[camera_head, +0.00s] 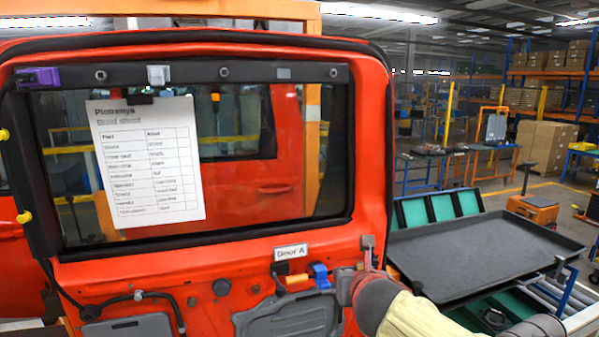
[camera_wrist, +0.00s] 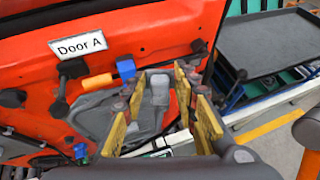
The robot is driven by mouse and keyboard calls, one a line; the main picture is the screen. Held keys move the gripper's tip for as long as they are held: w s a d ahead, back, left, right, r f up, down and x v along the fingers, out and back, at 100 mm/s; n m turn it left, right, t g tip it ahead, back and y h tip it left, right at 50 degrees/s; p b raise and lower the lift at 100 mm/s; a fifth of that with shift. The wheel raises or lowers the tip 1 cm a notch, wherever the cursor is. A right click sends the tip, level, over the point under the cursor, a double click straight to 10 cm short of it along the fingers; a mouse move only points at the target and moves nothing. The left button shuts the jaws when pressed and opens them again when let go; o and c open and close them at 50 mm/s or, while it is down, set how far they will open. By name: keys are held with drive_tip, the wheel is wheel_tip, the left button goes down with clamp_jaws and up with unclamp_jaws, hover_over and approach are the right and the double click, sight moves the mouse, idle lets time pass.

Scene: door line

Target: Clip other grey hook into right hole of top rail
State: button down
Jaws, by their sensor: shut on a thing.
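The black top rail (camera_head: 190,73) runs along the upper window edge of the red door. A grey hook (camera_head: 158,75) sits on its left part. Further right, a small pale rectangular spot (camera_head: 284,73) looks like the right hole, with nothing clipped in it. My gripper (camera_head: 356,272) is low at the door's right edge, well below the rail. In the wrist view, my gripper (camera_wrist: 156,98) is shut on the other grey hook (camera_wrist: 160,90), which stands up between the yellow-padded fingers. The hook also shows upright in the head view (camera_head: 367,243). Its lower end is hidden.
A build sheet (camera_head: 147,162) hangs on the window from a black clip. A purple clip (camera_head: 38,78) is at the rail's left end. Blue and orange parts (camera_head: 320,275) project from the door beside my gripper. A black tray (camera_head: 480,255) stands at right.

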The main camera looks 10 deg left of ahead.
drive_tip(key=a+r+n+t+y+p, duration=0.1)
drive_tip(key=a+r+y+p, duration=0.15)
drive_tip(key=r, duration=0.95)
drive_tip(key=a+r+n+t+y+p, duration=0.1)
drive_tip(key=a+r+p, duration=0.3)
drive_tip(key=r, duration=0.7)
drive_tip(key=n+t+y+p, duration=0.1)
drive_tip(key=n+y+p, duration=0.15)
drive_tip(key=p, duration=0.35)
approach(284, 70)
drive_tip(key=shift+m+y, duration=0.3)
drive_tip(key=shift+m, duration=0.15)
drive_tip(key=shift+x, duration=2.45)
drive_tip(key=shift+x, duration=0.95)
drive_tip(key=shift+f, duration=0.15)
drive_tip(key=c, duration=1.6)
unclamp_jaws()
drive_tip(key=shift+w, duration=0.1)
drive_tip(key=shift+o, duration=1.3)
